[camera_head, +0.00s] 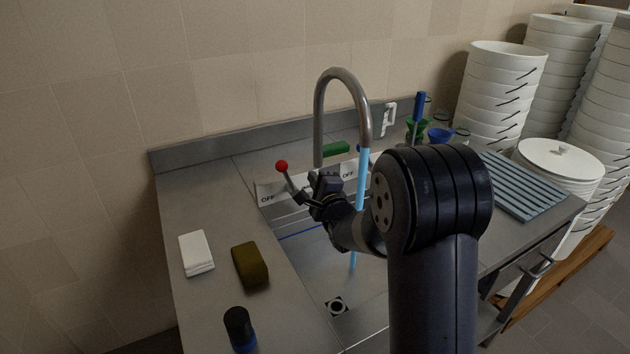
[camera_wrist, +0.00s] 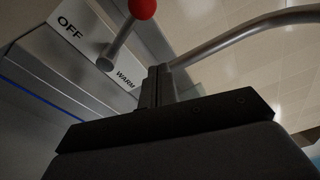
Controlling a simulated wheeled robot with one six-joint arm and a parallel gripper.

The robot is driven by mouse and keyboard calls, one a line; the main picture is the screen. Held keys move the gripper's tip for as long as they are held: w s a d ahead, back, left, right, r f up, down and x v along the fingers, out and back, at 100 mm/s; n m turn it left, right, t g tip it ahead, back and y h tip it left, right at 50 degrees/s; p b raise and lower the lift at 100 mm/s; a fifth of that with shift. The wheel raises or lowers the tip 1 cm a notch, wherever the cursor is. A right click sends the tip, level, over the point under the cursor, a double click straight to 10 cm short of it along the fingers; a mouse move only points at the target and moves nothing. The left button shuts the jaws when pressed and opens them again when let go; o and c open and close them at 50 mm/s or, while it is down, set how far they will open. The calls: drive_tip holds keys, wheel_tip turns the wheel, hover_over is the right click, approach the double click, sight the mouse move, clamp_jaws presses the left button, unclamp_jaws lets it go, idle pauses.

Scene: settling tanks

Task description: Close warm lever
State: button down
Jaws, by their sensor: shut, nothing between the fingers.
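The warm lever has a red ball knob (camera_head: 282,166) on a thin grey stem, and stands at the back of the sink, left of the tap. In the wrist view the red knob (camera_wrist: 142,8) is at the top, its stem rising from between the OFF and WARM labels. My gripper (camera_head: 317,179) is shut and empty just right of the lever, and its fingers (camera_wrist: 157,82) look apart from the stem. In the head view my gripper hides the WARM label. The stem's foot is partly hard to make out.
The curved tap (camera_head: 318,115) rises close behind my gripper, with blue water (camera_head: 362,180) running from it. A green block (camera_head: 336,148) lies behind. A white block (camera_head: 196,252), brown sponge (camera_head: 250,265) and dark bottle (camera_head: 239,328) stand on the left counter.

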drive_tip(key=w+a+p, duration=0.2)
drive_tip(key=w+a, duration=0.2)
drive_tip(key=a, duration=0.1)
drive_tip(key=shift+r+p, duration=0.3)
drive_tip(key=shift+r, duration=0.1)
drive_tip(key=shift+w, duration=0.1)
drive_tip(key=a+b, duration=0.1)
drive_tip(key=b, duration=0.2)
drive_tip(key=n+b, duration=0.1)
drive_tip(key=b, duration=0.1)
drive_tip(key=shift+s+a+f+b, duration=0.2)
drive_tip(key=shift+s+a+b, duration=0.15)
drive_tip(key=shift+b, duration=0.05)
idle(0.3)
